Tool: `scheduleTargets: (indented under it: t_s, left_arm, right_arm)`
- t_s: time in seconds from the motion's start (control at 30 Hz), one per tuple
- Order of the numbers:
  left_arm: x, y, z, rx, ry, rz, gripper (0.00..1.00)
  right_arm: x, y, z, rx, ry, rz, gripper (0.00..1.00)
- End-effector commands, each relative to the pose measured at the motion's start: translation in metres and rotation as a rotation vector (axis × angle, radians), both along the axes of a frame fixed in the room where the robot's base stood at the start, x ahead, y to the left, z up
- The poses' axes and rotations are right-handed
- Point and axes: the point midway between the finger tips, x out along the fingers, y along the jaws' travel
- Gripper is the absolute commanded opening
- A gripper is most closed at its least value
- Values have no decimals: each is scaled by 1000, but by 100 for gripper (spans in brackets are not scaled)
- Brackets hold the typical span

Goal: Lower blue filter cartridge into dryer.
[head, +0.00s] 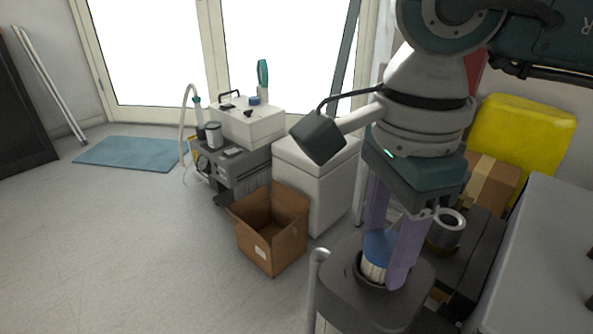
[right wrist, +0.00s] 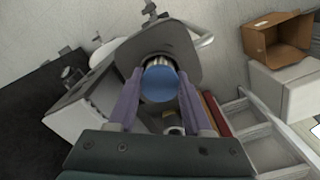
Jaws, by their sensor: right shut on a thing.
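The blue filter cartridge (head: 378,246) has a blue cap and a white pleated body. It stands about upright between the purple fingers of my right gripper (head: 388,258), which is shut on it. The dark grey dryer (head: 414,292) is directly below, and the cartridge's lower end is at its round opening. The near rim hides how deep the cartridge reaches. In the right wrist view the blue cap (right wrist: 160,84) sits between the fingers, with the dryer's grey top (right wrist: 163,42) beyond it. My left gripper is not in view.
A metal cylinder (head: 446,228) stands right of the fingers, close to the dryer. A pale upright pipe (head: 314,285) is at its left. An open cardboard box (head: 272,240) and a white cabinet (head: 318,185) are farther left. A grey surface (head: 545,265) lies right.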

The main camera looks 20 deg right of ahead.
Motion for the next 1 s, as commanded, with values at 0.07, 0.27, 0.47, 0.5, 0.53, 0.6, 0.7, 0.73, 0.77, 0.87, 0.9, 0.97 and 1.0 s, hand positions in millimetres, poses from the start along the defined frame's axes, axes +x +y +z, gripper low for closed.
scheduleTargets:
  t_s: [0.07,0.27,0.47,0.5,0.53,0.6,0.7,0.73,0.77,0.87,0.9,0.97,1.0]
  left_arm:
    - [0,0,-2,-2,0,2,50]
    - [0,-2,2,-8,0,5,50]
    - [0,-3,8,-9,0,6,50]
    - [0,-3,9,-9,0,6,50]
    - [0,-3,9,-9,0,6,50]
    - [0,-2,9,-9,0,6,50]
    - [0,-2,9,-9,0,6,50]
    - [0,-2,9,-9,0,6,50]
    - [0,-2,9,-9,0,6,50]
    - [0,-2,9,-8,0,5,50]
    - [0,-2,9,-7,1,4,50]
    - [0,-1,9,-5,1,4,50]
    - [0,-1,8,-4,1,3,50]
  right_arm:
    - [0,0,-1,0,-1,0,0]
    - [0,0,3,0,-1,0,0]
    - [0,0,12,-1,-1,0,0]
    - [0,0,13,-1,-1,0,0]
    - [0,0,14,-1,-1,0,0]
    - [0,0,14,-1,-1,0,0]
    - [0,0,13,-1,-1,0,0]
    - [0,0,13,0,-1,0,0]
    - [0,0,13,0,-1,0,0]
    - [0,0,13,0,-1,0,0]
    - [0,0,13,0,-1,0,0]
    - [0,0,13,0,-1,0,0]
    - [0,0,13,0,-1,0,0]
